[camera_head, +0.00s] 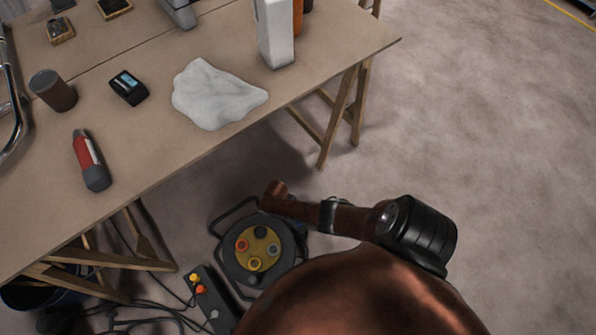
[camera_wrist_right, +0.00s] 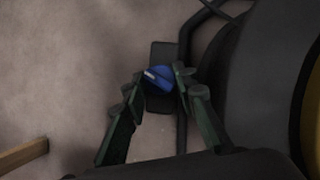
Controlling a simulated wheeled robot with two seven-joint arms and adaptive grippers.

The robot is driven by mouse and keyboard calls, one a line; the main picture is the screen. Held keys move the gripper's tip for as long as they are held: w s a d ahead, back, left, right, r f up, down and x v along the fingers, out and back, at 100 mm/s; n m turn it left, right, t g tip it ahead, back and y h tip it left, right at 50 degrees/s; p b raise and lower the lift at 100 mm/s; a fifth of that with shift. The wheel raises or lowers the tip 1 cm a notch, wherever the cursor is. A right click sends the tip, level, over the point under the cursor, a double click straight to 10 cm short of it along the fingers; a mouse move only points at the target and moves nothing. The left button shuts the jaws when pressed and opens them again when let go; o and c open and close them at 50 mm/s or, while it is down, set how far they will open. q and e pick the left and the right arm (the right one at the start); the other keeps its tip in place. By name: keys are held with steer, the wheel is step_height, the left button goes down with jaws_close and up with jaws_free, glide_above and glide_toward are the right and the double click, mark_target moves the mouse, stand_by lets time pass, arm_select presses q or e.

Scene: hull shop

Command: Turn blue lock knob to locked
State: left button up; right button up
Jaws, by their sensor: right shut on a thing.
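The blue lock knob (camera_wrist_right: 158,79) shows in the right wrist view, with a short pale mark on its upper left side. It sits on a dark plate (camera_wrist_right: 162,51) beside a black tube. My right gripper (camera_wrist_right: 161,77) has its two dark fingers shut on the knob, one on each side. In the head view my right arm reaches in above the cable reel, but I cannot make out the knob there. I cannot tell the knob's locked or unlocked position from its mark. My left gripper is not in view.
A black cable reel (camera_head: 235,268) with a yellow face stands on the floor, near a power strip (camera_head: 213,300) and loose cables. The workbench (camera_head: 150,160) above holds a white cloth (camera_head: 215,93), a red-and-grey tool (camera_head: 90,160) and a cup (camera_head: 53,90). The floor at right is clear.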

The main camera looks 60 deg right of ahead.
steer(key=m+y, duration=0.1)
steer(key=m, duration=0.1)
steer(key=shift+m, duration=0.8)
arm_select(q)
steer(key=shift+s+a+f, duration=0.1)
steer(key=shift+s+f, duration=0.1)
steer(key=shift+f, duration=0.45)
arm_select(e)
steer(key=shift+d+y, duration=0.1)
steer(key=shift+y, duration=0.2)
steer(key=shift+m, duration=0.3)
steer(key=o, duration=1.1)
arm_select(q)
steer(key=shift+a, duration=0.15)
arm_select(e)
steer(key=shift+r, duration=0.1)
steer(key=v, duration=1.1)
steer(key=shift+d+r, duration=0.1)
steer(key=shift+r, duration=0.35)
